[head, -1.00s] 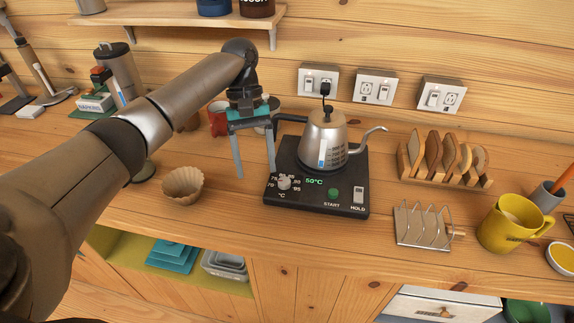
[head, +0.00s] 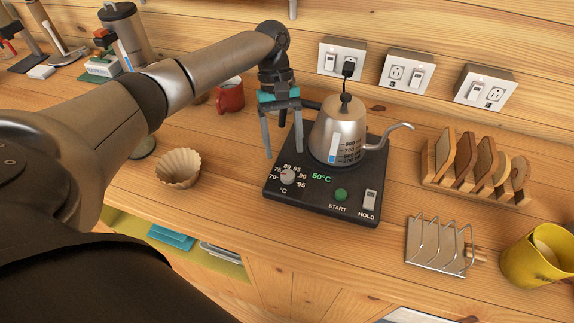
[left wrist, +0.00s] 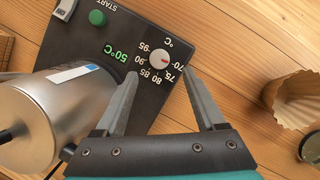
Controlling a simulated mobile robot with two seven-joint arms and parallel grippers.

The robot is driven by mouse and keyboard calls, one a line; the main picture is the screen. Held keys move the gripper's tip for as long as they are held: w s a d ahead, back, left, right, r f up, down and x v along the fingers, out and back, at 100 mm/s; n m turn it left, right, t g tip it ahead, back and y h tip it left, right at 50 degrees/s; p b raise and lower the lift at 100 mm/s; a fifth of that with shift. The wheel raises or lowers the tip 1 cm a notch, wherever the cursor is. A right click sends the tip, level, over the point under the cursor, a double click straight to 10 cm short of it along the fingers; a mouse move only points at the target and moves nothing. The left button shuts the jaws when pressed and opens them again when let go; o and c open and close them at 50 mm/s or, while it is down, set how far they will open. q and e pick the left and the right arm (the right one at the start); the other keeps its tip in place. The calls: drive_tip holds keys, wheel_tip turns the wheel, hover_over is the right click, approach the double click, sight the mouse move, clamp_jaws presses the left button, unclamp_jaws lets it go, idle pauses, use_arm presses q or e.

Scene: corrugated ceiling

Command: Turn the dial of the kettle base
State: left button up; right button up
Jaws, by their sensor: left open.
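The black kettle base (head: 325,205) sits on the wooden counter with a steel gooseneck kettle (head: 338,130) standing on it. Its dial (head: 288,177) is a small light knob at the base's left front, ringed by temperature numbers; the display reads 50°C. In the left wrist view the dial (left wrist: 159,60) shows a red mark and lies just beyond the fingertips, roughly between them. My left gripper (head: 284,154) is open and empty above the base's left side, pointing down, apart from the dial. It also shows in the left wrist view (left wrist: 160,85). My right gripper is not seen.
A paper filter cup (head: 178,167) and a red mug (head: 230,96) stand left of the base. A wooden rack with bread slices (head: 475,165), a wire rack (head: 438,245) and a yellow mug (head: 535,255) stand to the right. Counter in front of the base is clear.

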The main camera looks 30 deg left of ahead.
sight(287, 173)
use_arm(q)
drive_tip(key=x, duration=0.6)
drive_tip(key=shift+c, duration=0.4)
clamp_jaws()
